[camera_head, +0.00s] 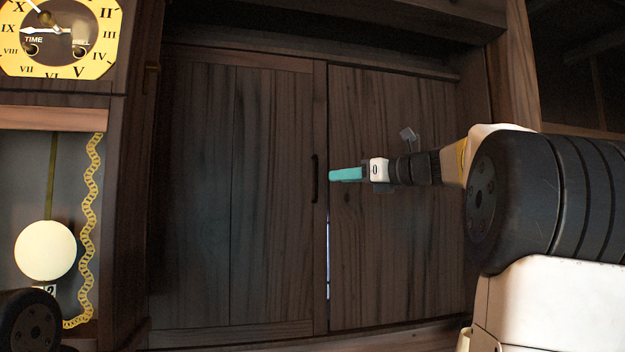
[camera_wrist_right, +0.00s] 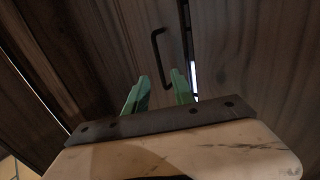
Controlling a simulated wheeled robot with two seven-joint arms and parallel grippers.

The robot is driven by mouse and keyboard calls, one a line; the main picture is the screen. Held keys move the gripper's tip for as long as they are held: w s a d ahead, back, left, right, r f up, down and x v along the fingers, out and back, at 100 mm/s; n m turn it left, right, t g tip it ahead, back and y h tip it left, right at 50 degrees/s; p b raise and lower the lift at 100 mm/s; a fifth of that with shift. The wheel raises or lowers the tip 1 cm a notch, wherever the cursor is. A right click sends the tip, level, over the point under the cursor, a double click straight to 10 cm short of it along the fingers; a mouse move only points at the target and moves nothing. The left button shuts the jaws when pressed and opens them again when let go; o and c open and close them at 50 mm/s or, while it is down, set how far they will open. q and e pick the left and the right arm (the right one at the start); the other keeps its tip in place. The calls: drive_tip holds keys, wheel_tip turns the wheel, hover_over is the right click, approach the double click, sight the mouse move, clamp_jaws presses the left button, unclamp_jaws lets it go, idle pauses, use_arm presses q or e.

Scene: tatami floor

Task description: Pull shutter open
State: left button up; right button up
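The shutter is a dark wooden sliding panel (camera_head: 200,200) on the left, beside a second wooden panel (camera_head: 400,250) on the right. A thin bright gap shows low between them. A black bar handle (camera_head: 315,179) stands upright at the left panel's right edge; it also shows in the right wrist view (camera_wrist_right: 155,50). My right gripper (camera_head: 335,175) has teal fingers pointing left, just right of the handle. My left gripper is not in view.
A pendulum clock with a yellow dial (camera_head: 60,60) and a white pendulum disc (camera_head: 45,250) stands at the left, next to the shutter frame. A wooden post (camera_head: 522,60) rises at the right. The space in front of the left panel is clear.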

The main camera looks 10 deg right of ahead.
sight(321, 177)
drive_tip(key=x, duration=0.7)
drive_tip(key=shift+w+a+r, duration=0.1)
drive_tip(key=shift+w+a, duration=0.05)
drive_tip(key=shift+w, duration=0.1)
drive_tip(key=shift+c, duration=0.4)
clamp_jaws()
idle(0.8)
